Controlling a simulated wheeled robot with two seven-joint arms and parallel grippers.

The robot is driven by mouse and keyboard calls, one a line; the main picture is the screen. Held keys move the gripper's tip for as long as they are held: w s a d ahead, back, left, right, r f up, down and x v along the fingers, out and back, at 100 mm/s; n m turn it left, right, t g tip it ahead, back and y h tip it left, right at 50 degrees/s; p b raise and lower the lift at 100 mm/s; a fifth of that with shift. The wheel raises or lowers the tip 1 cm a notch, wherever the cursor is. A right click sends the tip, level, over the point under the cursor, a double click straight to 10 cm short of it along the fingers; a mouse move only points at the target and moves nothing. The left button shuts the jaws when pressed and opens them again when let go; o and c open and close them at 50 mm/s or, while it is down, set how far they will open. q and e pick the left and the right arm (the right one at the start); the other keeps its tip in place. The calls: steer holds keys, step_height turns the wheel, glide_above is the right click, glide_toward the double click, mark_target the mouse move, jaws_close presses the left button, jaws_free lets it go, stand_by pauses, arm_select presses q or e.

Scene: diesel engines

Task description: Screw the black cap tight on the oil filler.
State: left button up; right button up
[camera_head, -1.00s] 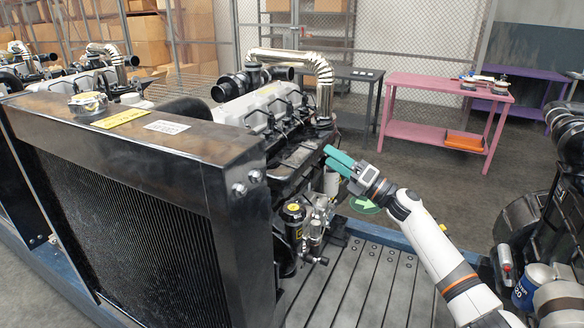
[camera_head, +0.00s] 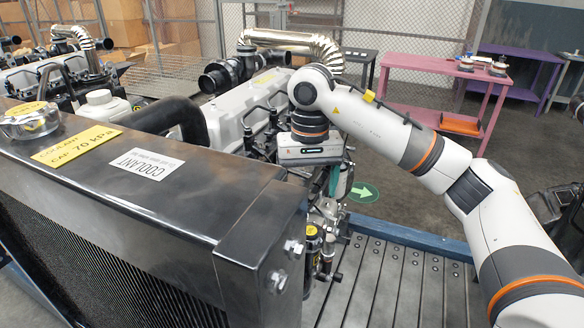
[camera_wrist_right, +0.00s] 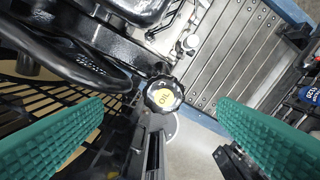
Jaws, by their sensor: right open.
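The black cap (camera_wrist_right: 163,94) has a lobed rim and a yellow top marked OIL. It sits near the middle of the right wrist view, and the filler under it is mostly hidden. A yellow-topped black part (camera_head: 312,232) at the engine's side in the head view may be this cap; I cannot be sure. My right gripper (camera_wrist_right: 165,125) is open and points down, its green fingers either side of the cap in the picture, apart from it. In the head view the right gripper (camera_head: 335,182) is partly hidden behind its own wrist. My left gripper is not in view.
The radiator (camera_head: 190,190) fills the near left, with the engine (camera_head: 240,115) behind it. Hoses and pipes crowd the left of the wrist view. A slatted deck (camera_head: 400,285) lies clear at the right. A pink table (camera_head: 430,68) stands farther back.

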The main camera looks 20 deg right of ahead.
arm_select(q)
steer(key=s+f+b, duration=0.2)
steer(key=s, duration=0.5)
arm_select(e)
steer(key=s, duration=0.1)
steer(key=s+f, duration=0.1)
steer(key=s, duration=0.1)
steer(key=shift+f, duration=0.25)
steer(key=shift+w+f+b, duration=0.25)
steer(key=shift+w+f, duration=0.05)
steer(key=shift+f, duration=0.25)
steer(key=shift+w+f+b, duration=0.25)
steer(key=shift+f, duration=0.3)
steer(key=shift+f+b, duration=0.55)
steer(key=shift+f, duration=0.65)
steer(key=shift+s+f+b, duration=0.1)
steer(key=shift+f+b, duration=0.25)
steer(key=shift+b, duration=0.15)
steer(key=shift+f+b, duration=0.8)
steer(key=shift+f, duration=0.65)
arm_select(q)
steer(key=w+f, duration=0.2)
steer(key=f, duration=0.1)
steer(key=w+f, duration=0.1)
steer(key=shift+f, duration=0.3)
arm_select(e)
steer(key=shift+r, duration=0.1)
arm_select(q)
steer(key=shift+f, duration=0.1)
